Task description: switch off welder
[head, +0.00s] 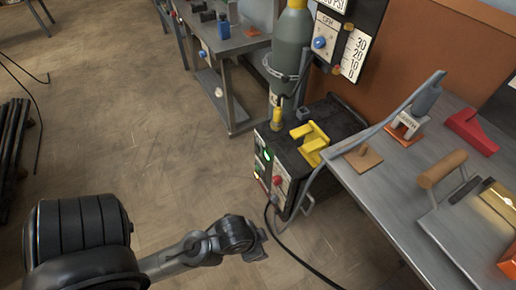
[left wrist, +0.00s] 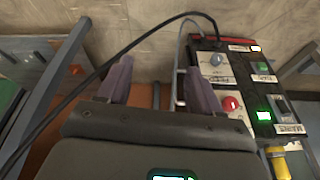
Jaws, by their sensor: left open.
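The welder (head: 345,118) is a dark box on the floor between two workbenches. Its front panel (head: 268,165) faces left, with green lights and a red knob (head: 277,181). In the left wrist view the panel (left wrist: 250,85) is at the right, with a grey knob (left wrist: 216,59), a red knob (left wrist: 230,103), a lit green indicator (left wrist: 264,115) and a dark switch (left wrist: 283,108) beside it. My left gripper (head: 261,242) is open and empty, below the panel in the head view and apart from it. Its fingers (left wrist: 160,82) point left of the panel in the wrist view. My right gripper is not visible.
A black cable (head: 290,250) runs from the welder along the floor and crosses the left wrist view. A gas cylinder (head: 292,45) stands behind the welder. Yellow brackets (head: 310,142) lie on top. A metal workbench (head: 385,180) stands right.

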